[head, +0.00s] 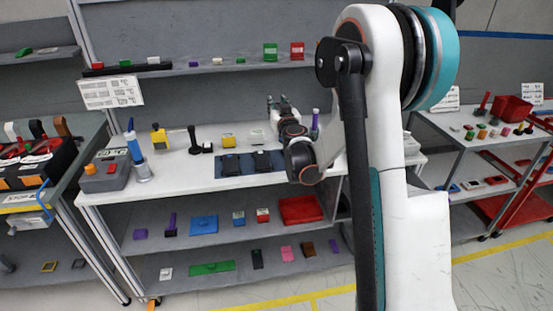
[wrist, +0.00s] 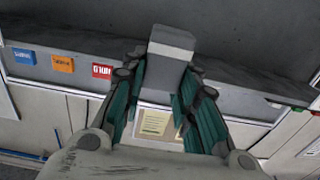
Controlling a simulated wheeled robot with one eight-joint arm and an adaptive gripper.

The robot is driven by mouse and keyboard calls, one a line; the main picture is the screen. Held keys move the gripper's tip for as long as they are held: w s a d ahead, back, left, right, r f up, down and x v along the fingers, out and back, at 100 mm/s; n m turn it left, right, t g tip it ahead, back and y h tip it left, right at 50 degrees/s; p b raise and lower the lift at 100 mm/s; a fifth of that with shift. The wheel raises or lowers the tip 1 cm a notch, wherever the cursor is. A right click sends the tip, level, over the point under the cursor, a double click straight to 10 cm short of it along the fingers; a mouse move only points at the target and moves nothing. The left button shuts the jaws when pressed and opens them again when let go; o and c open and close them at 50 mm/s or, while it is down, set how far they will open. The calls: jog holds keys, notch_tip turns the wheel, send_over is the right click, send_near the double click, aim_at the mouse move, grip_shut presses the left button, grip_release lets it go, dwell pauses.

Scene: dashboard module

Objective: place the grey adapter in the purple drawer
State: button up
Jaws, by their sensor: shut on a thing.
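My gripper (wrist: 160,85) is shut on a light grey block, which looks like the grey adapter (wrist: 171,43). The block sticks out past the teal finger pads, and its lower part is between them. In the head view my gripper (head: 278,102) is above the back of the white workbench, fingers pointing up, and the block cannot be made out clearly. I cannot pick out a purple drawer in either view. Only small purple pieces show, such as one on the lower shelf (head: 172,224) and one on the upper shelf (head: 193,64).
The workbench (head: 200,172) holds a yellow piece (head: 228,141), a black stand (head: 195,142) and dark trays on a blue mat (head: 249,163). A red tray (head: 301,210) lies on the shelf below. In the wrist view, blue, orange (wrist: 63,64) and red labelled pieces line a grey ledge.

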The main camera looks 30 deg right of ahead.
jog(key=shift+d+f, duration=0.3)
jog(key=shift+d, duration=0.1)
notch_tip(320, 180, down, 19)
jog(key=b, duration=0.7)
jog(key=shift+f, duration=0.2)
jog(key=shift+r, duration=0.1)
jog(key=o, duration=1.1)
jog(key=shift+c, duration=0.2)
